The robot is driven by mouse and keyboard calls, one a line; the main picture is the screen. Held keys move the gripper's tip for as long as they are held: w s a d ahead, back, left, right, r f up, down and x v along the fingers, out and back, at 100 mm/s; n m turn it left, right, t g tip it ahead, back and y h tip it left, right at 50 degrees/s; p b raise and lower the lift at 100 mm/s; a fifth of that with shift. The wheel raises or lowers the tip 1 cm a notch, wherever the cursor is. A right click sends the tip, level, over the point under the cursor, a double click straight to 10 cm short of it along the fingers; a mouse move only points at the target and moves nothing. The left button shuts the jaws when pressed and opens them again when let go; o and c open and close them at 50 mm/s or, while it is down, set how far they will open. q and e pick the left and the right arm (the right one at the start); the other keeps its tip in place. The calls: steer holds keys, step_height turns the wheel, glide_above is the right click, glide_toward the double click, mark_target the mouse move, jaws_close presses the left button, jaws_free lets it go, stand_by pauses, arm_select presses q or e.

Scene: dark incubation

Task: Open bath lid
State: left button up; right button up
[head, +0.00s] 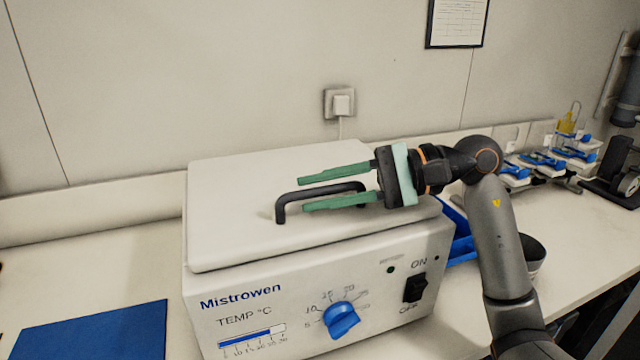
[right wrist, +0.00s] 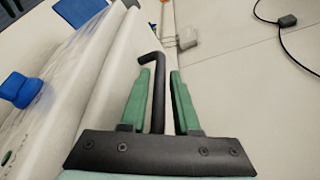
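The white water bath (head: 320,275) marked Mistrowen stands on the bench in the head view. Its flat lid (head: 240,180) is closed and has a black bar handle (head: 281,208) on top. My right gripper (head: 303,194) is open over the lid, with one green finger on each side of the handle. In the right wrist view the handle (right wrist: 158,100) runs between the two green fingers of my right gripper (right wrist: 160,75), with gaps visible beside it. Whether a finger touches the handle or lid is unclear. My left gripper is not in view.
A blue mat (head: 95,330) lies on the bench to the left. A blue tray (head: 461,245) and a dark round container (head: 533,255) stand right of the bath. Racks with blue parts (head: 545,160) stand farther right. A wall socket with a plug (head: 341,103) is behind.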

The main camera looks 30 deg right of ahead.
steer(key=shift+a, duration=0.1)
jaws_close()
stand_by(1.4)
